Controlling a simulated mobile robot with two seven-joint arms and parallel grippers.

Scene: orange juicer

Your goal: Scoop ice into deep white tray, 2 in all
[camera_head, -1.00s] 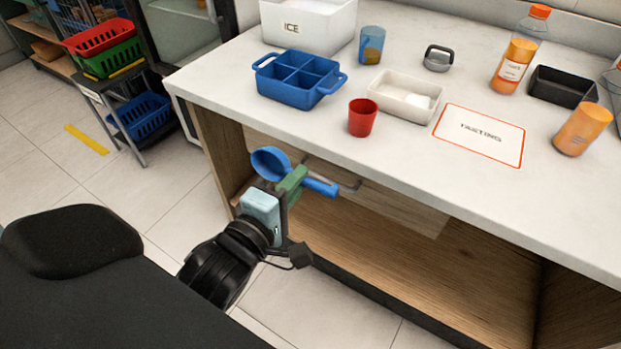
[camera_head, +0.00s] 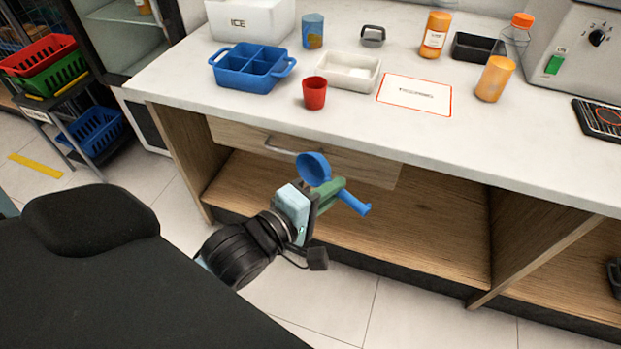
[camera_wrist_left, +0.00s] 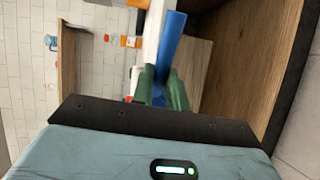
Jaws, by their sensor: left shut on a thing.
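My left gripper (camera_head: 330,189) is shut on the blue scoop (camera_head: 313,168), in front of the counter and below its top. The scoop's round bowl is at the upper left and its handle points down to the right. In the left wrist view the green fingers (camera_wrist_left: 160,90) close around the blue handle (camera_wrist_left: 171,42). A white tray (camera_head: 348,84) stands on the counter; how much ice it holds is too small to tell. The white box marked ICE (camera_head: 238,22) stands at the back left; its inside is out of sight. My right gripper does not show.
On the counter (camera_head: 190,80) are a blue divided tray (camera_head: 232,76), a red cup (camera_head: 314,94), a blue patterned cup (camera_head: 312,31), a marked card (camera_head: 415,95), an orange cup (camera_head: 494,79), bottles and a black tray (camera_head: 474,47). A drawer and open shelf lie below.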

